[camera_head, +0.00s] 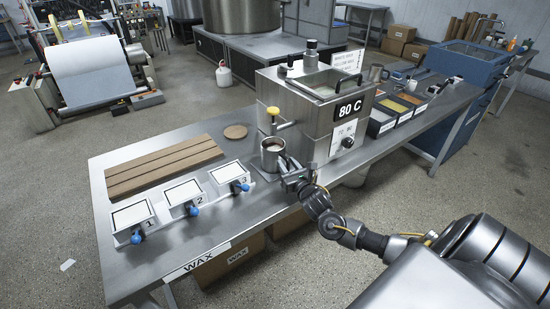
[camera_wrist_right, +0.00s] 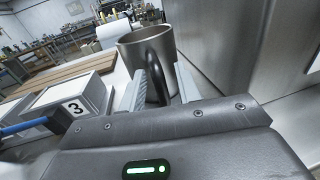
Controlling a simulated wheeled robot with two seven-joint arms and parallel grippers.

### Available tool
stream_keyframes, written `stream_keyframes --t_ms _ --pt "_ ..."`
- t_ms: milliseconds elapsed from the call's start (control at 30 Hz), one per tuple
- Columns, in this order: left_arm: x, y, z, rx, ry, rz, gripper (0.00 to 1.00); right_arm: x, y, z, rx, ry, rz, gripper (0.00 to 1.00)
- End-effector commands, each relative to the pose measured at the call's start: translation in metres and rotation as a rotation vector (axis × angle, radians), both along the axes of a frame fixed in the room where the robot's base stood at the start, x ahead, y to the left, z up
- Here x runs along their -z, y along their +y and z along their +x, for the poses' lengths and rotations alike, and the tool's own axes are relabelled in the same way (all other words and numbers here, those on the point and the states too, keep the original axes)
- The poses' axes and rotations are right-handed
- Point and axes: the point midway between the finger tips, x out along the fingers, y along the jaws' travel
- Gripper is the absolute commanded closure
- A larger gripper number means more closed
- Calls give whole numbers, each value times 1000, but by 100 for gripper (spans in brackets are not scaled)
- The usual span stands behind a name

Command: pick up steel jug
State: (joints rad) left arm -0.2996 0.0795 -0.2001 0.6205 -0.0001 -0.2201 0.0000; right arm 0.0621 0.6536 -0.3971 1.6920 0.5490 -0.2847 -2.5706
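The steel jug (camera_head: 272,158) stands upright on the steel table, in front of the tank's yellow-knobbed tap, and looks pale inside in the head view. My right gripper (camera_head: 290,177) is at the jug's near right side. In the right wrist view the jug (camera_wrist_right: 138,50) shows its dark curved handle (camera_wrist_right: 160,60) towards me. The fingers of my right gripper (camera_wrist_right: 160,92) stand on either side of the handle, apparently open with small gaps; firm contact is not visible. My left gripper is not in view.
The steel tank (camera_head: 310,110) marked 80 C stands right behind the jug. Numbered trays (camera_head: 184,197) with blue handles lie to the left, tray 3 (camera_wrist_right: 75,105) close to my gripper. Brown boards (camera_head: 163,165) and a round disc (camera_head: 236,131) lie behind them.

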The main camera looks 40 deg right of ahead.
Motion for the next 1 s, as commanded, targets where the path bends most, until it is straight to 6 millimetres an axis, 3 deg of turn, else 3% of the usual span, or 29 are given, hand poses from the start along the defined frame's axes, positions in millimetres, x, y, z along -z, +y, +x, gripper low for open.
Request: stream_keyframes --t_ms 67,300,767,967,1000 --pt "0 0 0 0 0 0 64 0 0 0 0 0 0 69" --pt "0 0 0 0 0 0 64 0 0 0 0 0 -1 100" --pt "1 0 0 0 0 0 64 -2 0 0 0 -3 -1 100" --pt "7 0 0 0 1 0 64 -18 0 0 -1 -7 -2 100" --pt "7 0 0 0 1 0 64 -14 2 -8 -2 -1 -1 100"
